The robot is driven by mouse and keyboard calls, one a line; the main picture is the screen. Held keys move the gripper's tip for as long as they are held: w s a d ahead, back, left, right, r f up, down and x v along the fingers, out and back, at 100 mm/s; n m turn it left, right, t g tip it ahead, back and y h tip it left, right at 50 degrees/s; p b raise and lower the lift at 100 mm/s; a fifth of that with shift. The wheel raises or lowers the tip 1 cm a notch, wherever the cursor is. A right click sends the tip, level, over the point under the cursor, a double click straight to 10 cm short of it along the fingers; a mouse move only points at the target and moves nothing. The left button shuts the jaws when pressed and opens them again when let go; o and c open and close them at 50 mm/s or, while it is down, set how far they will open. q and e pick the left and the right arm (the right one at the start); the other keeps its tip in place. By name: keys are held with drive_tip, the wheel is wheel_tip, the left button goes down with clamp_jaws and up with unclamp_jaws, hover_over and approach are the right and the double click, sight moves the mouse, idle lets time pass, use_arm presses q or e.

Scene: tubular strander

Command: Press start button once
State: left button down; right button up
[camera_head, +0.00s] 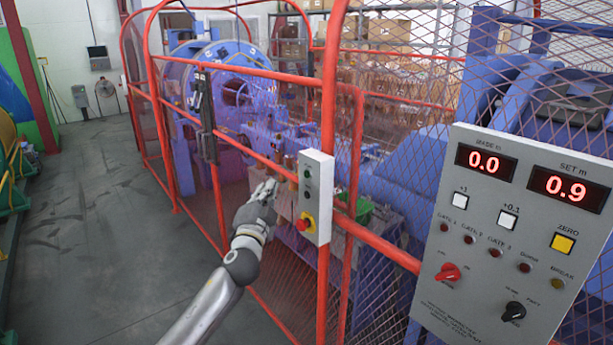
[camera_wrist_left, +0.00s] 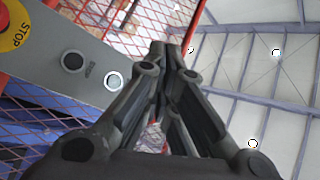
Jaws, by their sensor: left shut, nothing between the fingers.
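A grey button box (camera_head: 316,197) is fixed to the red post of the guard fence. It carries a red stop button on a yellow base (camera_head: 305,222) at the bottom and small dark round buttons (camera_head: 307,196) above it. I cannot read which one is start. In the left wrist view the box face (camera_wrist_left: 95,60) shows the yellow STOP plate (camera_wrist_left: 17,22), a dark button (camera_wrist_left: 72,60) and a button with a bright white ring (camera_wrist_left: 113,81). My left gripper (camera_head: 271,184) is shut and empty, just left of the box, apart from it in the head view. My right gripper is out of view.
Red fence rails and mesh (camera_head: 250,150) enclose the blue strander (camera_head: 215,75). A grey control panel (camera_head: 500,240) with red displays reading 0.0 and 0.9 stands at the right. The grey floor (camera_head: 95,210) at the left is clear.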

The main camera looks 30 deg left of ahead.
sight(307, 174)
use_arm(q)
drive_tip(key=w+d+b, duration=0.2)
drive_tip(key=w+d, duration=0.1)
drive_tip(key=w, duration=0.4)
drive_tip(key=shift+w, duration=0.15)
idle(1.3)
drive_tip(key=shift+w+d+b, duration=0.15)
drive_tip(key=shift+w+b, duration=0.15)
drive_tip(key=shift+w, duration=0.05)
